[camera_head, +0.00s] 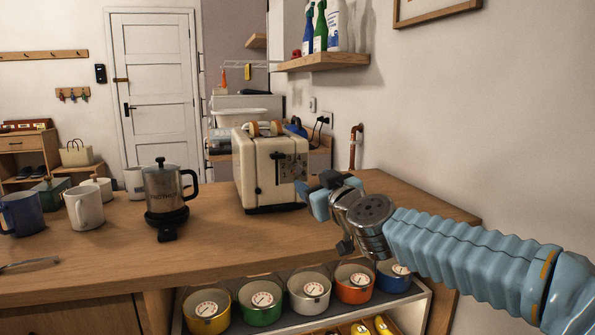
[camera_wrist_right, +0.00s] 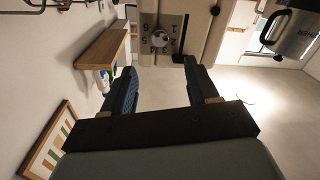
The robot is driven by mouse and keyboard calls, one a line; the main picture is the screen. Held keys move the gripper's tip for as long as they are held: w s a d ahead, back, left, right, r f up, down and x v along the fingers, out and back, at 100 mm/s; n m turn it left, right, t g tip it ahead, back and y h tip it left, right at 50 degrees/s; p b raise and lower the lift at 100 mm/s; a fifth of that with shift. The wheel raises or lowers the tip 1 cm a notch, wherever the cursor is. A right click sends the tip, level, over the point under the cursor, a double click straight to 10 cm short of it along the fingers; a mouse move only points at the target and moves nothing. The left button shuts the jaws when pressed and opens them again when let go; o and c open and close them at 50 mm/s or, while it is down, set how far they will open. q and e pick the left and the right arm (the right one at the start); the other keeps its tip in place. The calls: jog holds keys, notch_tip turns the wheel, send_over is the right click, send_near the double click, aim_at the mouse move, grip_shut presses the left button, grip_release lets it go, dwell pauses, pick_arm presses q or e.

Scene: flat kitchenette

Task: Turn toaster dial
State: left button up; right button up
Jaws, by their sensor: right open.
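The cream toaster (camera_head: 250,170) stands on the wooden counter, with bread showing in its top. In the right wrist view its control face (camera_wrist_right: 202,22) is at the top, and a round dial (camera_wrist_right: 160,40) with marks around it sits there. My right gripper (camera_head: 313,192) is just right of the toaster in the head view. In the wrist view the right gripper (camera_wrist_right: 160,66) is open, its two dark fingers apart, with the dial in line with the gap between them. No contact with the dial can be made out. In the head view I cannot make out the dial. My left gripper is out of view.
A metal coffee press (camera_head: 165,190) stands left of the toaster. Mugs (camera_head: 84,208) are further left on the counter (camera_head: 250,240). Several colored canisters (camera_head: 262,300) sit on a shelf below. A wall shelf (camera_head: 322,62) with bottles hangs above. The counter in front of the toaster is clear.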

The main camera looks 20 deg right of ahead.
aim_at(296, 169)
jog(key=w, duration=0.6)
jog(key=w+a, duration=0.1)
jog(key=w, duration=0.3)
jog(key=c, duration=1)
jog(key=shift+f, duration=0.1)
jog(key=shift+c, duration=0.2)
